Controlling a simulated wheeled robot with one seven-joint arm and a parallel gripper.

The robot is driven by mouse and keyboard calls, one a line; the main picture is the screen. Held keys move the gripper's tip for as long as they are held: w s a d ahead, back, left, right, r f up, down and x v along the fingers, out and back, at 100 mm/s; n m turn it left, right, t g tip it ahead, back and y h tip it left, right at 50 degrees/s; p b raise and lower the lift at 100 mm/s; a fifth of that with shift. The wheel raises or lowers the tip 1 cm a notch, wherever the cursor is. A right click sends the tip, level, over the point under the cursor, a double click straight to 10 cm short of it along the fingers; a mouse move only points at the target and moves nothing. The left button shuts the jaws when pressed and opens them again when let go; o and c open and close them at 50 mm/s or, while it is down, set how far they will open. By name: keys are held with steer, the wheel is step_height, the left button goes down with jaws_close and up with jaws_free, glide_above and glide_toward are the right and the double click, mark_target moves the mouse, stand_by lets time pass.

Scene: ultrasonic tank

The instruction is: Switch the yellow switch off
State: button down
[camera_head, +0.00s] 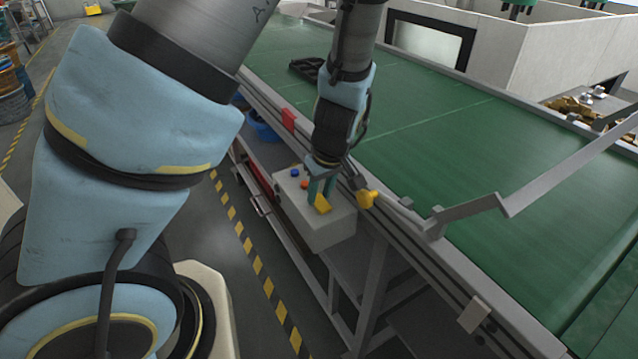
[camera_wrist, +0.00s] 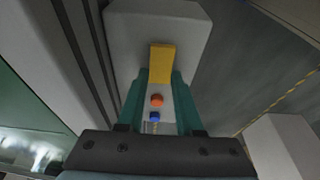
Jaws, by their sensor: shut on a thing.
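The yellow switch (camera_head: 322,204) is on top of a light grey control box (camera_head: 318,234) fixed to the side of the conveyor. In the wrist view the yellow switch (camera_wrist: 161,64) shows as an upright yellow block between the tips of my gripper. My gripper (camera_head: 320,190) points down at the box, and its teal fingers (camera_wrist: 160,82) are closed on the switch's two sides. An orange button (camera_wrist: 157,100) and a blue button (camera_wrist: 154,117) sit in line with the switch on the box. Whether the switch is on or off cannot be told.
A green conveyor belt (camera_head: 440,130) with a metal rail runs beside the box. A yellow knob (camera_head: 366,199) sits on the rail close to my gripper. A red block (camera_head: 289,118) is further along the rail. Open floor with a striped line (camera_head: 247,245) lies to the left.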

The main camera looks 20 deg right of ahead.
mark_target(327, 214)
stand_by(0.4)
steer(key=c, duration=0.6)
jaws_free()
steer(key=shift+o, duration=0.2)
steer(key=shift+s+r, duration=0.1)
steer(key=v, duration=1)
steer(key=shift+s+r+p, duration=0.2)
steer(key=shift+r+p, duration=0.05)
steer(key=shift+p, duration=0.15)
